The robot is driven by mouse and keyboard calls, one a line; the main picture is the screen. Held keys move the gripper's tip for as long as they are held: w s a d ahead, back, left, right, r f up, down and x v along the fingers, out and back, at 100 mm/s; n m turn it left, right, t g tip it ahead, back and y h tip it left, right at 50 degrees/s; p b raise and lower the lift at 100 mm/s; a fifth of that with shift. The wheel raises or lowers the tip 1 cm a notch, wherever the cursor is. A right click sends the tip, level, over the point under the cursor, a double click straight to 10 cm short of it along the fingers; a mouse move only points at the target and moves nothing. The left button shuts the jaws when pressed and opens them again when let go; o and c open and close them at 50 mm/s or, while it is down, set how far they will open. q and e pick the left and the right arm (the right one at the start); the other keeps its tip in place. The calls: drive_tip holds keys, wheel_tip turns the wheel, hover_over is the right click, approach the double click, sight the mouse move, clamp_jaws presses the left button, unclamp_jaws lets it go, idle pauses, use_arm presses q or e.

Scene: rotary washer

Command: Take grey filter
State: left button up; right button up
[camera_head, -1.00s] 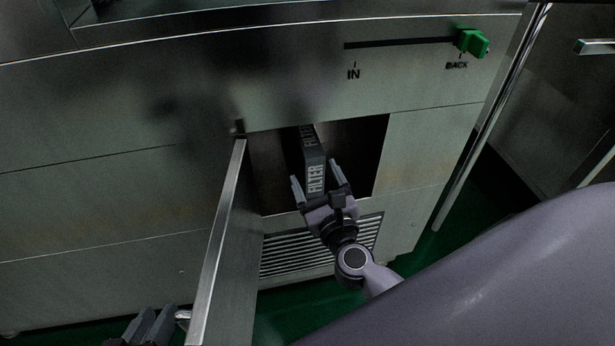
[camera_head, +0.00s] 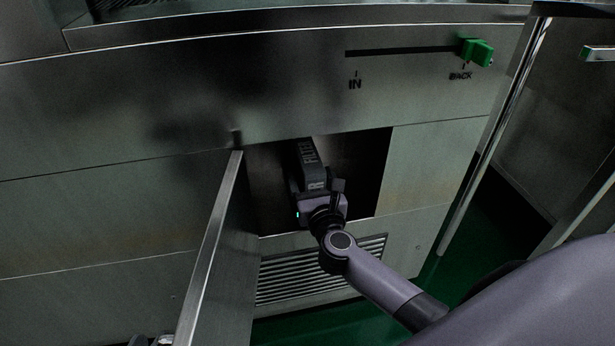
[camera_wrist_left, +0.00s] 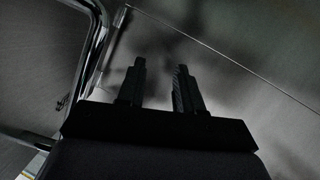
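The grey filter (camera_head: 308,163) is a dark grey bar with white lettering, sticking out inside the square opening (camera_head: 363,175) of the steel machine in the head view. My right gripper (camera_head: 318,188), on the arm from the right, is at the filter's front end. Its wrist and body hide most of its fingers, so I cannot tell whether they grip the filter. My left gripper barely shows at the bottom left edge of the head view (camera_head: 150,341). In the left wrist view its two fingers (camera_wrist_left: 160,75) stand apart with nothing between them.
An open metal door (camera_head: 215,265) stands out from the opening's left side. A vented grille (camera_head: 310,275) is below. A green slider (camera_head: 475,52) sits at the BACK end of its slot. A chrome bar (camera_wrist_left: 97,50) runs along the left of the left wrist view.

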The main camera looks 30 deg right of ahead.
drive_tip(key=shift+w, duration=0.1)
drive_tip(key=shift+r, duration=0.1)
drive_tip(key=c, duration=1.2)
drive_tip(key=shift+r, duration=0.1)
